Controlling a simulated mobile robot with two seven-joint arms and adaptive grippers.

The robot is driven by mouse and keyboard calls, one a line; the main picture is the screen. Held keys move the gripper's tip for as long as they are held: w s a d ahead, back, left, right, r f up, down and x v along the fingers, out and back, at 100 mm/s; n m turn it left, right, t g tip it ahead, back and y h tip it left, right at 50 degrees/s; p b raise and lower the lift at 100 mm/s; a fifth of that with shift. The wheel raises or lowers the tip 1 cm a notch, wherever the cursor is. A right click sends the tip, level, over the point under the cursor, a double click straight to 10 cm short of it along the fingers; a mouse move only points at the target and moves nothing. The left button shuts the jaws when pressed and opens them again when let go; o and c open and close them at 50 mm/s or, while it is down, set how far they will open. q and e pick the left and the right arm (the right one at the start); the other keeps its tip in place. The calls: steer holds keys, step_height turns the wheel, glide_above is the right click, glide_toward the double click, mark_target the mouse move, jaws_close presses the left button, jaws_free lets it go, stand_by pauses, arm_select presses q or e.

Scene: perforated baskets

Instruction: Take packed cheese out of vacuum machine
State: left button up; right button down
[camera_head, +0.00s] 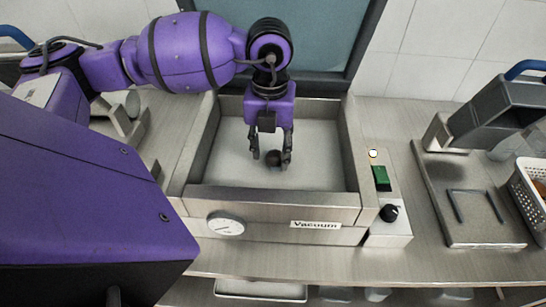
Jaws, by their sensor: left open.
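The vacuum machine (275,203) stands on the metal counter, with a "Vacuum" label and a round gauge on its front. Its chamber is open from above, with a pale floor. A small dark round item (273,158) lies in the chamber; I cannot tell whether it is the packed cheese. My left gripper (271,156) reaches down into the chamber from above. Its two fingers are apart, one on each side of the dark item; whether they touch it is unclear. My right gripper is not in view.
A control box with a green switch (381,178) and black knob (389,213) adjoins the machine's right side. Farther right are a grey metal device (470,205) and a white perforated basket (527,196). The chamber walls surround my gripper. A shelf runs below the counter.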

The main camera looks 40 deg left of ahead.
arm_select(q)
steer(key=shift+f, duration=0.75)
jaws_close()
steer(key=shift+r, duration=0.1)
